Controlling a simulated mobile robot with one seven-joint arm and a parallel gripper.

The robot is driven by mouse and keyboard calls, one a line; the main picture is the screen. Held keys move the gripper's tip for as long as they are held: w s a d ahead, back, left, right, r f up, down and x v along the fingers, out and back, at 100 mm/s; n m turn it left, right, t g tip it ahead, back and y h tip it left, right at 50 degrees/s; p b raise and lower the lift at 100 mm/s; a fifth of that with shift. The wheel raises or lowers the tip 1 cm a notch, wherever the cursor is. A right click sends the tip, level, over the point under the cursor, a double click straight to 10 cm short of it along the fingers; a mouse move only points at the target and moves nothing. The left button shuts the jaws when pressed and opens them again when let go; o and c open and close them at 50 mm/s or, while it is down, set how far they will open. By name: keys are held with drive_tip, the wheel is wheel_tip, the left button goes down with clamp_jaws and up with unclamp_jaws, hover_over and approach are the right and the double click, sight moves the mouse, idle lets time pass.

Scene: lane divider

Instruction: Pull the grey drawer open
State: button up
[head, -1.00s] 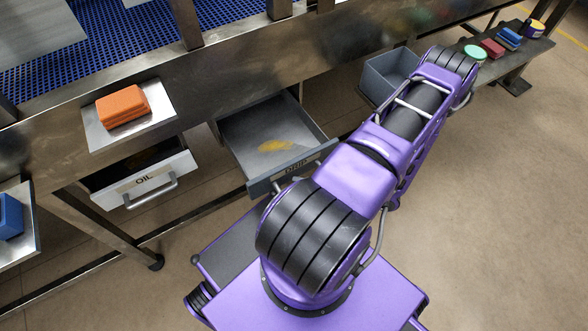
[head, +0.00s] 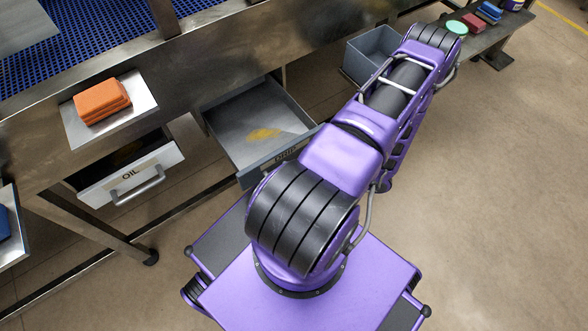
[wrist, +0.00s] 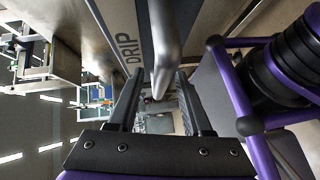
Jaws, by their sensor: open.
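The grey drawer (head: 246,176), labelled DRIP, stands pulled out under the metal counter in the head view. Its inside shows, with a yellow patch on its floor. In the wrist view its grey front (wrist: 122,22) and DRIP lettering are close up. Its pale bar handle (wrist: 163,40) runs down from the top edge to between my fingertips. My gripper (wrist: 157,88) is open, with a finger on each side of the handle's lower end. I cannot tell whether either finger touches it. In the head view my arm hides my gripper and the handle.
A white drawer (head: 165,162) labelled OIL is partly open at left. Orange blocks (head: 101,103) lie on a metal plate above it. A grey bin (head: 362,61) is behind my arm; a low shelf (head: 497,50) with coloured items is at upper right. The floor at right is clear.

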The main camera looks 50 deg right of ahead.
drive_tip(key=v, duration=1.7)
drive_tip(key=shift+b, duration=0.3)
drive_tip(key=shift+s+d, duration=0.1)
drive_tip(key=shift+d, duration=0.05)
